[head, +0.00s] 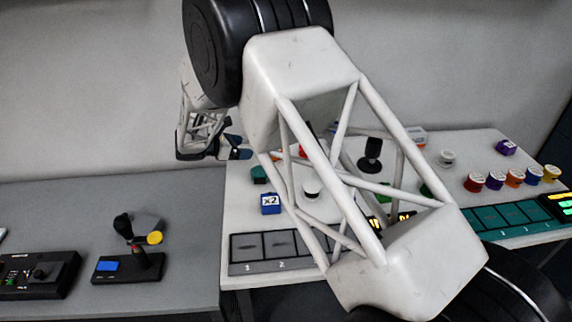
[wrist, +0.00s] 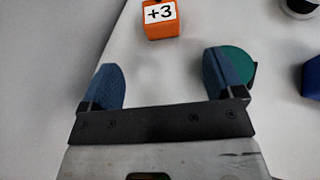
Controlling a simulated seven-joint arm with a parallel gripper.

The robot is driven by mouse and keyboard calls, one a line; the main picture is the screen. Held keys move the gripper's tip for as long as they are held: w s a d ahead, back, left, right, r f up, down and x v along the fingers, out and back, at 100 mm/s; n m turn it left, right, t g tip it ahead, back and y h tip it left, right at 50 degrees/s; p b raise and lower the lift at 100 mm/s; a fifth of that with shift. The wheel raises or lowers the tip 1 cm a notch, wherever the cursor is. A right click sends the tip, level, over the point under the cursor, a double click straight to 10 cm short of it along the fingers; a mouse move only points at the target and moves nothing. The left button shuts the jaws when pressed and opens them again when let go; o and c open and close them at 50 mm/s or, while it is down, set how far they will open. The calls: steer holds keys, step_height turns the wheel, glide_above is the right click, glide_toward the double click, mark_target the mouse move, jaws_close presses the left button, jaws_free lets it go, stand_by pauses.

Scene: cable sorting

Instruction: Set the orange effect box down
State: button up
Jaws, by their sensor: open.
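The orange effect box (wrist: 160,27), marked "+3" on a white label, sits on the white table top near its edge in the wrist view. My gripper (wrist: 164,78) is open, with its two blue fingers apart and nothing between them. The box lies beyond the fingertips, roughly in line with the gap and apart from both fingers. In the head view my gripper (head: 238,147) is at the left edge of the white table; I cannot make out the orange box there.
A green round piece (wrist: 238,62) is right beside the right finger. A blue "x2" box (head: 270,204) stands near a numbered grey tray (head: 237,268). Several coloured spools (head: 514,178) stand at right. A joystick unit (head: 128,268) is on the grey table.

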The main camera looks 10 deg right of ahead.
steer(key=s+d+r+m+g+y, duration=0.25)
steer(key=s+d+r+m, duration=0.35)
steer(key=s+d+r, duration=0.4)
steer(key=s+d+r+m+g+y, duration=0.25)
steer(key=s+d+r+m, duration=0.5)
steer(key=s, duration=0.55)
steer(key=s+d+m+y, duration=0.2)
steer(key=s+m, duration=0.1)
steer(key=s, duration=0.6)
steer(key=s+d+r+m+t+y, duration=0.1)
steer(key=s+m+y, duration=0.2)
steer(key=s, duration=0.7)
steer(key=s+d+r+m+t+y, duration=0.1)
steer(key=s+d+m+y, duration=0.1)
steer(key=s, duration=0.7)
steer(key=shift+s+d+r+m, duration=0.15)
steer(key=shift+d+m, duration=0.2)
steer(key=shift+m, duration=0.3)
